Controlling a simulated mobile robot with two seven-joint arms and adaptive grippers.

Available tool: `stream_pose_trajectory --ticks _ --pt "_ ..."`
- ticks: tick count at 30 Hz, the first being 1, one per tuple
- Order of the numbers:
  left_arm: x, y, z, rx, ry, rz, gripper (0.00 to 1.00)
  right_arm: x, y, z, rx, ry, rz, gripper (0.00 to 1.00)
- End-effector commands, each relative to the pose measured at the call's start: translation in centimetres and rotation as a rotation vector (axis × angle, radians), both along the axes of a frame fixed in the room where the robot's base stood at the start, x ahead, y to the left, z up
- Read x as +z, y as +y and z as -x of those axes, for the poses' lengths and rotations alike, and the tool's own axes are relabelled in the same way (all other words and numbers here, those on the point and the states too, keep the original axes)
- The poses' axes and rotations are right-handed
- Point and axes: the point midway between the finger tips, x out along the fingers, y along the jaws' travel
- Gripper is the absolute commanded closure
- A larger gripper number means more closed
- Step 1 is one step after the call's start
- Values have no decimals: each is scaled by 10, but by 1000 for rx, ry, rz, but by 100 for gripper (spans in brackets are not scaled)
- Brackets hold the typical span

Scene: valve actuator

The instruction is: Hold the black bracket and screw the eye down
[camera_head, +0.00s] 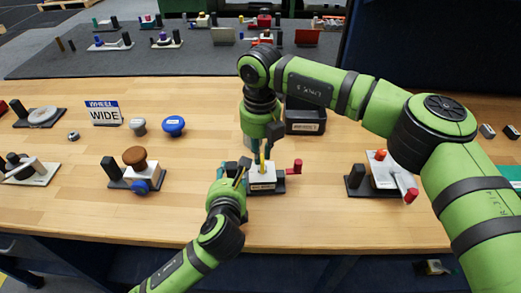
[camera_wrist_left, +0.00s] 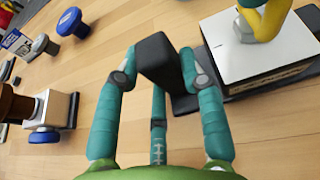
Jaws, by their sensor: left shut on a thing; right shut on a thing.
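The white block (camera_head: 262,178) stands on a dark base near the table's front middle; it also shows at the upper right of the left wrist view (camera_wrist_left: 258,48). The black bracket (camera_wrist_left: 158,58) rises beside it, between the teal fingers of my left gripper (camera_wrist_left: 158,72), which is shut on it. In the head view my left gripper (camera_head: 236,170) comes from the front left. The yellow eye (camera_wrist_left: 268,20) is on top of the white block, its upper part out of the wrist view. My right gripper (camera_head: 262,148) reaches down from above, shut on the eye and partly hiding it.
A red handle (camera_head: 294,166) sticks up at the block's right. A dark bin (camera_head: 305,118) stands behind. A brown-knobbed unit (camera_head: 134,158) is on the left, and a unit with a red-tipped lever (camera_head: 385,172) on the right.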

Motion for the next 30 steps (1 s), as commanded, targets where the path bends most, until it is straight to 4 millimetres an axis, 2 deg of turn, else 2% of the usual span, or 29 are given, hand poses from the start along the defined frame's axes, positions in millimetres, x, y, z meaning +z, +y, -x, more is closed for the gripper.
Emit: stream_pose_trajectory --ticks 1,30 --pt "-7 2 2 4 18 -11 100 4 1 -1 -45 -5 -4 100" --pt "-8 2 3 3 20 -15 100 5 -1 -5 -968 -2 -10 100"
